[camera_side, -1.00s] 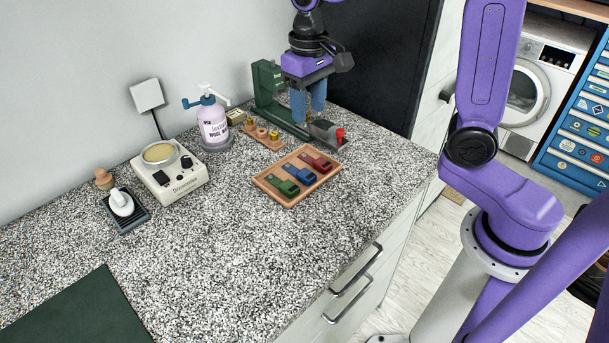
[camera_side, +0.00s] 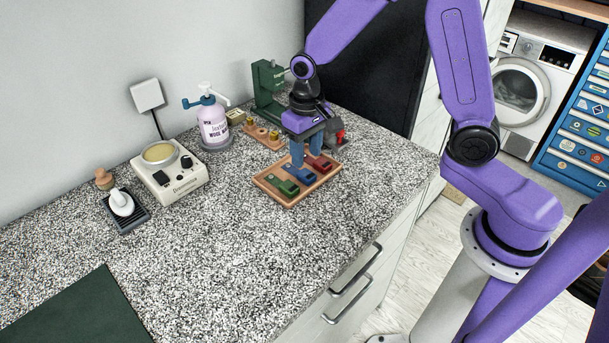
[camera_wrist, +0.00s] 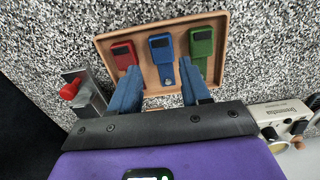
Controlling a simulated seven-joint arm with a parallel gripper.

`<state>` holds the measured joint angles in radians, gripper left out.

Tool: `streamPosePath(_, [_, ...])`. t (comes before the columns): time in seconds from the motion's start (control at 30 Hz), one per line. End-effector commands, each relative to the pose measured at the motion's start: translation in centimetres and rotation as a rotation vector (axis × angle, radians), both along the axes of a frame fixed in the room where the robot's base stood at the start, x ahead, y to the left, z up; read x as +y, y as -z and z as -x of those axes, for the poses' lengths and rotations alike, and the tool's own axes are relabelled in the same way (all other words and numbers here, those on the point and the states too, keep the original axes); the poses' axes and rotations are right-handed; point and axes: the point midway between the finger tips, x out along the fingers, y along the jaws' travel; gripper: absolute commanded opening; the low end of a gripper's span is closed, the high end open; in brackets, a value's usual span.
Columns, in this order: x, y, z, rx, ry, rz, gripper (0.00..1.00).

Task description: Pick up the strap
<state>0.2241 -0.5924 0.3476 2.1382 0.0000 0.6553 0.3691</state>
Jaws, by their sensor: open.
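A wooden tray (camera_side: 313,189) holds three strap-like pieces side by side: green (camera_side: 284,187), blue (camera_side: 302,177) and red (camera_side: 325,166). I cannot tell which one the task calls the strap. In the wrist view the red piece (camera_wrist: 122,54), blue piece (camera_wrist: 160,46) and green piece (camera_wrist: 202,40) each have a dark patch near the far end. My gripper (camera_side: 307,161) is above the tray, fingers pointing down and open, with nothing between them. In the wrist view its fingertips (camera_wrist: 159,66) straddle the near end of the blue piece; contact is not visible.
A pump bottle (camera_side: 213,125), a small wooden holder (camera_side: 262,135) and a white device (camera_side: 168,174) stand to the left. The front counter is clear, with a dark green mat (camera_side: 78,312) at left.

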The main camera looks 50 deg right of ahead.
Motion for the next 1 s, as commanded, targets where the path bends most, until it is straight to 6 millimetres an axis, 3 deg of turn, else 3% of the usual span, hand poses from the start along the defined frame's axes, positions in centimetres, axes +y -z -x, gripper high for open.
streamPosePath(0.5, [0.3,5.0,-0.2,0.002,0.000,0.001,0.47])
streamPosePath(0.8, [0.3,5.2,-0.2,0.000,0.000,0.000,0.47])
streamPosePath(0.93, [0.3,5.2,-0.2,0.000,0.000,0.000,0.04])
streamPosePath(1.0, [0.3,5.2,-0.2,0.000,0.000,0.000,0.03])
